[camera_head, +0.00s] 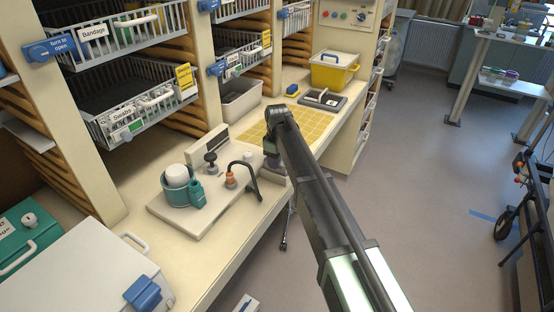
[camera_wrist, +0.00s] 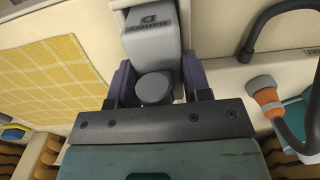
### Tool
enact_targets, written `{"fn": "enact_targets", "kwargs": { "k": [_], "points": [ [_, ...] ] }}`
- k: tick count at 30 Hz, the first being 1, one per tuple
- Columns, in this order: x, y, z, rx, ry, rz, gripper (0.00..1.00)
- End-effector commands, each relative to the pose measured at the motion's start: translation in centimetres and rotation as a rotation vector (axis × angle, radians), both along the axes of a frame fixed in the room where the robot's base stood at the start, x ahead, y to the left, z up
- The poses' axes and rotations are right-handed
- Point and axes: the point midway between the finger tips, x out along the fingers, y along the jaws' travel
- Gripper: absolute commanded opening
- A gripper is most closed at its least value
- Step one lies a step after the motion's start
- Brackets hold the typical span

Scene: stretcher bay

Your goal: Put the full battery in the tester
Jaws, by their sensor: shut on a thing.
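In the wrist view a grey block marked "Battery D" (camera_wrist: 150,38) sits between the two purple fingers of my gripper (camera_wrist: 156,85), with a dark grey round knob facing the wrist. My gripper is shut on the battery. The battery's far end lies within or against a pale bracket (camera_wrist: 122,5); I cannot tell how deep. In the head view my gripper (camera_head: 273,160) is low over the counter's front edge, mostly hidden by my arm. A dark flat device with a white part (camera_head: 322,98) lies farther back; I cannot tell whether it is the tester.
A yellow grid mat (camera_head: 310,123) lies beyond my gripper. A board (camera_head: 215,215) with a teal cup (camera_head: 178,187) and a curved dark hose (camera_head: 248,165) stands to the left. A yellow bin (camera_head: 333,70) stands at the back. Wire baskets hang above the counter.

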Motion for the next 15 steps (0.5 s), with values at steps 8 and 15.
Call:
{"fn": "enact_targets", "kwargs": {
  "k": [8, 15],
  "points": [
    [0.00, 0.00, -0.70, 0.000, 0.000, 0.000, 0.06],
    [0.00, 0.00, -1.21, 0.000, 0.000, 0.000, 0.06]
  ]
}}
